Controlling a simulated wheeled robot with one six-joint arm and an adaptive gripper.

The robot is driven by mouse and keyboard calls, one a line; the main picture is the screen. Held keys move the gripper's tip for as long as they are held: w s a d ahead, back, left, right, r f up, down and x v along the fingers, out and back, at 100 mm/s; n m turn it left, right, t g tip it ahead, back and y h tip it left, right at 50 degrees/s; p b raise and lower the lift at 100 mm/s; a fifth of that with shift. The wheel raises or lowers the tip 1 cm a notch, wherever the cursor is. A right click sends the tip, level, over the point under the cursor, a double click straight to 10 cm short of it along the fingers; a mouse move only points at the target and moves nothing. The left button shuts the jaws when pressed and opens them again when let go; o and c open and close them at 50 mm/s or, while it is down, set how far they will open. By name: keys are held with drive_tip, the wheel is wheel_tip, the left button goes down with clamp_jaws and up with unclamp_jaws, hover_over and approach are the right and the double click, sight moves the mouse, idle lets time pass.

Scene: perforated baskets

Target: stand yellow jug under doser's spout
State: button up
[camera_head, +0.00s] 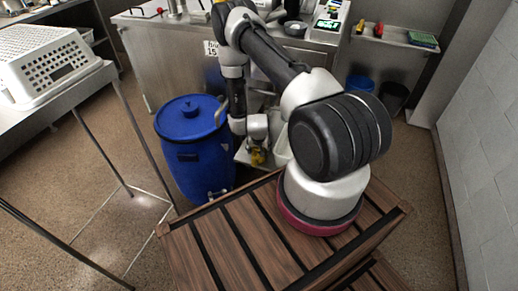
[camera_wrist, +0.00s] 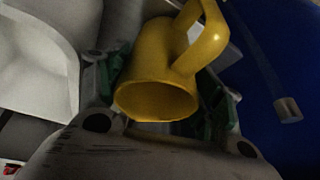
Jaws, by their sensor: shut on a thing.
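The yellow jug (camera_wrist: 158,68) is between the green-padded fingers of my gripper (camera_wrist: 160,88) in the wrist view, which are shut on it. Its round rim or base faces the camera and its looped handle rises at the upper right. In the head view my gripper (camera_head: 258,149) is low between the blue barrel and a white container, with a little of the yellow jug (camera_head: 258,158) showing. I cannot tell for sure which thing is the doser. A small pale fitting (camera_head: 219,193) shows low on the barrel's front. No spout is clear above the jug.
The lidded blue barrel (camera_head: 188,150) stands close left of my gripper. A white container (camera_head: 282,147) is close on its right. A steel counter (camera_head: 165,62) is behind. A white perforated basket (camera_head: 48,62) sits on a steel table at left. Floor is free at right.

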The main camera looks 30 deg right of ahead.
drive_tip(key=shift+f, duration=0.1)
drive_tip(key=o, duration=0.7)
drive_tip(key=shift+o, duration=0.2)
